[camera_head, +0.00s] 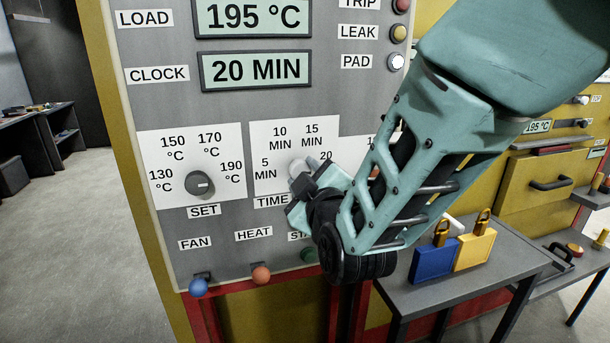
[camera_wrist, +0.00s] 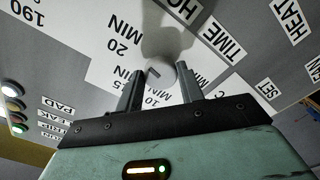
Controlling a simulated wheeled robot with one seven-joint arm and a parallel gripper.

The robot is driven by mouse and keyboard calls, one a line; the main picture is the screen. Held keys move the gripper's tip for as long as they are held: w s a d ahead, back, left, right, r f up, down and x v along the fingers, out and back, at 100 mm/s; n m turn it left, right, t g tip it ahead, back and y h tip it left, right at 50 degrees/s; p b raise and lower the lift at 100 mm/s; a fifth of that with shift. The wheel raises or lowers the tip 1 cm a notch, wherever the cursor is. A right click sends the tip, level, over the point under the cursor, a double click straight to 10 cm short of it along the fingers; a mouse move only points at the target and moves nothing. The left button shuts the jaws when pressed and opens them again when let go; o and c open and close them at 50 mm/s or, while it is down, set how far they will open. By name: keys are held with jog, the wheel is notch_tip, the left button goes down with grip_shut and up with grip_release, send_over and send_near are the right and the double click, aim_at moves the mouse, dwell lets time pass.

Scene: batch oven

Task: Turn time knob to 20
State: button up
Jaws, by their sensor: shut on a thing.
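The time knob (camera_wrist: 164,74) is a small round grey knob on the oven's grey control panel. In the wrist view it sits between the two dark fingers of my gripper (camera_wrist: 159,76), which is shut on it. In the head view my gripper (camera_head: 303,182) covers most of the knob. A white dial plate (camera_head: 262,146) around it carries the marks 5, 10, 15 and 20 MIN. A short dark mark shows on the knob's face in the wrist view, but its exact heading is hard to tell. The clock display (camera_head: 256,70) reads 20 MIN.
The temperature knob (camera_head: 199,184) is to the left, above the SET label. The load display (camera_head: 253,17) reads 195 °C. Blue fan (camera_head: 198,287) and orange heat (camera_head: 261,275) knobs sit below. Padlocks (camera_head: 434,261) stand on a side table at right. My arm hides the panel's lower right.

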jog(key=shift+n, duration=1.1)
jog(key=o, duration=1)
jog(key=shift+b+v, duration=6.4)
jog(key=shift+v, duration=2.35)
jog(key=shift+r, duration=0.15)
